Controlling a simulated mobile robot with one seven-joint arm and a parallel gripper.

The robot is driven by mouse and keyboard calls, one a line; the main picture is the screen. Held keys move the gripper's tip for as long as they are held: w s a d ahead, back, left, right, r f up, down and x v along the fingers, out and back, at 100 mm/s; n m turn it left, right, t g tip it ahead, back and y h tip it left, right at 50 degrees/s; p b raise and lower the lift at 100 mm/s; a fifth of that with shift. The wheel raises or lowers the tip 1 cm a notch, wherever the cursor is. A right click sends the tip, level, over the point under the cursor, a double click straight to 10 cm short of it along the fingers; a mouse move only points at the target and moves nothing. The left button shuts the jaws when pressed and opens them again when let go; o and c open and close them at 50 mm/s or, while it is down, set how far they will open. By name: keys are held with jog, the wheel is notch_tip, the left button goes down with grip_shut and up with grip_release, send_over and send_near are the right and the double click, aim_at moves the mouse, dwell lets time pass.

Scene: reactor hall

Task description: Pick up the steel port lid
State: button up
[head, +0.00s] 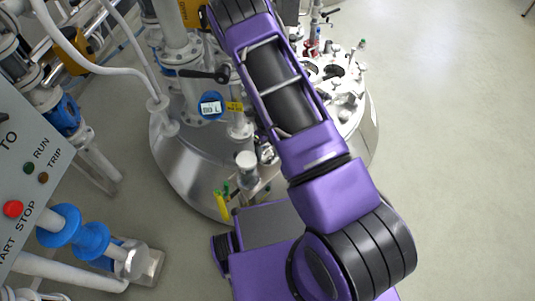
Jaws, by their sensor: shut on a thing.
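I cannot make out the steel port lid for certain in the head view. A steel reactor vessel (195,165) with ports and fittings on its top stands under my arm. Its right part, with a pale top (345,95), shows a dark round spot that may be an open port. My purple arm crosses the middle of the view and leaves it at the top edge. My gripper is not in sight, so what it holds cannot be seen. The arm hides the middle of the vessel top.
A grey control panel (30,185) with a red stop button (13,208) stands at the left. Blue-flanged pipework (85,240) is at the lower left. A black valve handle (205,75) sticks out over the vessel. The floor (455,130) at the right is clear.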

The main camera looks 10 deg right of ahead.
notch_tip(320, 180, up, 23)
jog(key=p, duration=0.4)
jog(key=shift+r+p, duration=0.2)
jog(key=shift+p, duration=0.15)
